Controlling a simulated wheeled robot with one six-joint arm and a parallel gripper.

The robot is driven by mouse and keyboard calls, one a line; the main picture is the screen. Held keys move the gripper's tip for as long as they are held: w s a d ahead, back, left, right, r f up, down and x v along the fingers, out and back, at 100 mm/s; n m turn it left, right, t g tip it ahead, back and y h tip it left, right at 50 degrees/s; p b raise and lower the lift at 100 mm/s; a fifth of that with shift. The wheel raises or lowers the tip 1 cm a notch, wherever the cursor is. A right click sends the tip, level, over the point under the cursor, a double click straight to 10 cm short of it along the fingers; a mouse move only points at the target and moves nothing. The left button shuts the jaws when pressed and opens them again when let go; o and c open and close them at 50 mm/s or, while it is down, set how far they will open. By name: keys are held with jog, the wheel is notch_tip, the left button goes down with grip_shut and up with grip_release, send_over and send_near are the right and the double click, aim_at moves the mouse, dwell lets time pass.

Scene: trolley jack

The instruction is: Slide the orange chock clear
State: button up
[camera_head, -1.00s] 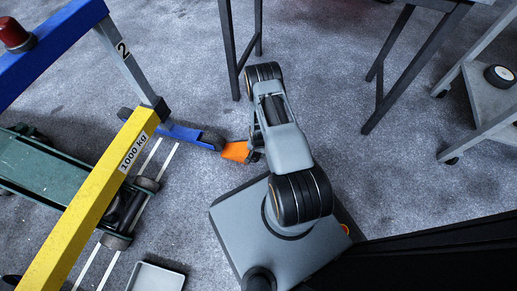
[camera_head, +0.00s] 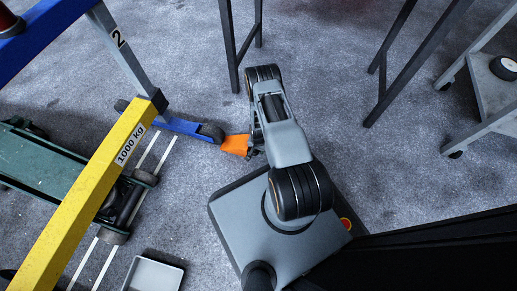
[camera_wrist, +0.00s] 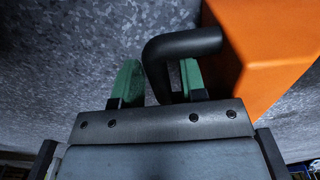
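The orange chock (camera_head: 236,145) lies on the floor against the right side of a dark wheel (camera_head: 211,132) at the end of the blue leg. In the wrist view the chock (camera_wrist: 270,50) fills the upper right. Its bent black handle (camera_wrist: 185,44) comes out to the left and turns down between the two green finger pads of my gripper (camera_wrist: 160,82). The pads stand close on either side of the handle. Whether both press on it I cannot tell. In the head view my arm largely hides my gripper, just right of the chock.
A yellow beam (camera_head: 95,185) marked 1000 kg and a green trolley jack (camera_head: 60,165) stand at left. A grey tray (camera_head: 153,274) lies at the bottom. Dark table legs (camera_head: 240,50) stand behind my arm, with a grey cart (camera_head: 490,100) at right. Floor between them is clear.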

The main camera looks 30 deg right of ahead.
grip_shut()
dwell(0.5)
